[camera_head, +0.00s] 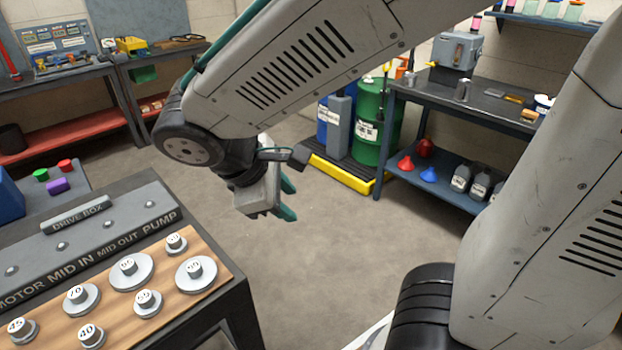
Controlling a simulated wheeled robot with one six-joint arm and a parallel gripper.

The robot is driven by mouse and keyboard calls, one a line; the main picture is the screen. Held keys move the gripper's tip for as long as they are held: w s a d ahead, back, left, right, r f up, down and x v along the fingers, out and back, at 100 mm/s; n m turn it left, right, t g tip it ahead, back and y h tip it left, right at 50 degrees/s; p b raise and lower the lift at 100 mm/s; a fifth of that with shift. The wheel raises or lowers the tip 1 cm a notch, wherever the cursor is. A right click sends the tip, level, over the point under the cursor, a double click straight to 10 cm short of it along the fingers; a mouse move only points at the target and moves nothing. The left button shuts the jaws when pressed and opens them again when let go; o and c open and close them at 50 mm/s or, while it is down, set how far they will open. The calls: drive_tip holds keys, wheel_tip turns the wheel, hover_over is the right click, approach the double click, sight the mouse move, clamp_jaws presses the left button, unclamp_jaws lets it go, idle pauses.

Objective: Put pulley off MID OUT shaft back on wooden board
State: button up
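The wooden board (215,284) lies at the front of the dark bench at lower left. Several grey numbered pulleys stand on it, including one marked 70 (83,301), one marked 40 (90,338) and a wide one at the right (196,275). Behind the board is the grey drive box (90,245), lettered MOTOR, MID IN, MID OUT and PUMP. Small studs show on its top, with no pulley seen on them; whether these are the shafts I cannot tell. My gripper (288,200) hangs over open floor, right of the bench, with its teal fingers apart and nothing between them.
A blue side table with green, red and purple items (57,185) stands behind the bench. Green drum (368,120) and yellow-edged pallet (340,174) stand farther back. A workbench (490,105) is at right. Floor between is clear.

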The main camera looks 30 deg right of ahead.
drive_tip(key=s+d+r+m+y, duration=0.4)
drive_tip(key=s+d+m+y, duration=0.1)
drive_tip(key=s+m, duration=0.5)
drive_tip(key=shift+s+d+m+t+y, duration=0.15)
drive_tip(key=shift+d+m+t+y, duration=0.15)
drive_tip(key=shift+m+y, duration=0.3)
